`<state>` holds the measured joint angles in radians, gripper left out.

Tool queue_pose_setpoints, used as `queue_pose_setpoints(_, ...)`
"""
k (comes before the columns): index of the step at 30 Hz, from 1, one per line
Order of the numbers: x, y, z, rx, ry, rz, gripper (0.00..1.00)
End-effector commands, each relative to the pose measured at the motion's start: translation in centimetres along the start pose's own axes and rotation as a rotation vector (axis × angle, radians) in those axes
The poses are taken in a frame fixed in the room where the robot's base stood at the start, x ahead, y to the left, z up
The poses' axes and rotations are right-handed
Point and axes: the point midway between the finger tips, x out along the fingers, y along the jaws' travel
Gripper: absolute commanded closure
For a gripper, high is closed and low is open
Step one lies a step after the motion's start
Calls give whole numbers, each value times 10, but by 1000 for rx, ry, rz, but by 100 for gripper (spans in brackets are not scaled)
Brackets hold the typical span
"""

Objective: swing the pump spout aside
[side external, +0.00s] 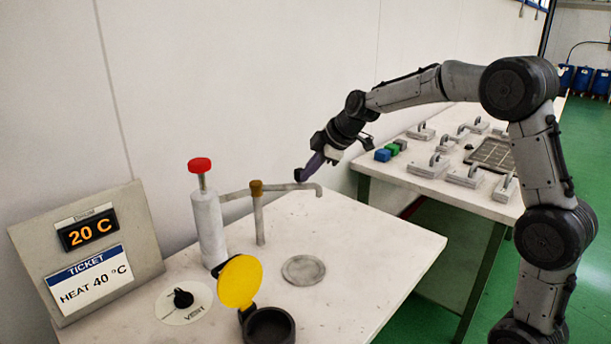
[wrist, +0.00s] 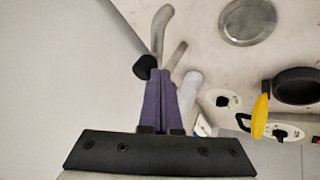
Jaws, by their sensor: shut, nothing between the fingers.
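The pump is a white upright cylinder (side external: 208,230) with a red knob on top. Its grey spout (side external: 278,189) runs to the right, past a post with a brown collar (side external: 257,187), and bends down at its outer end. My gripper (side external: 303,174) is shut and empty, its purple fingers slanting down to the outer part of the spout. In the wrist view, the closed fingertips (wrist: 160,72) lie right beside a dark round piece (wrist: 145,66) at the curved grey pipe (wrist: 160,28). I cannot tell whether they touch.
A grey round plate (side external: 303,270) lies on the white table right of the pump. A black cup (side external: 268,326) with an open yellow lid (side external: 240,282), a dial (side external: 183,299) and a sign board (side external: 88,250) stand nearer. Blocks and handled plates occupy the table behind.

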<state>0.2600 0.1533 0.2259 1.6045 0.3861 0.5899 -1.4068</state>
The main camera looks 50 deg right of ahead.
Motion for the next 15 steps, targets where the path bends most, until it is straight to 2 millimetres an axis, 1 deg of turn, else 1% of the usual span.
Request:
queue_pose_setpoints(6, 6, 18, 8, -106, 56, -55, 100)
queue_pose_setpoints(15, 17, 42, 12, -279, 145, -145, 100)
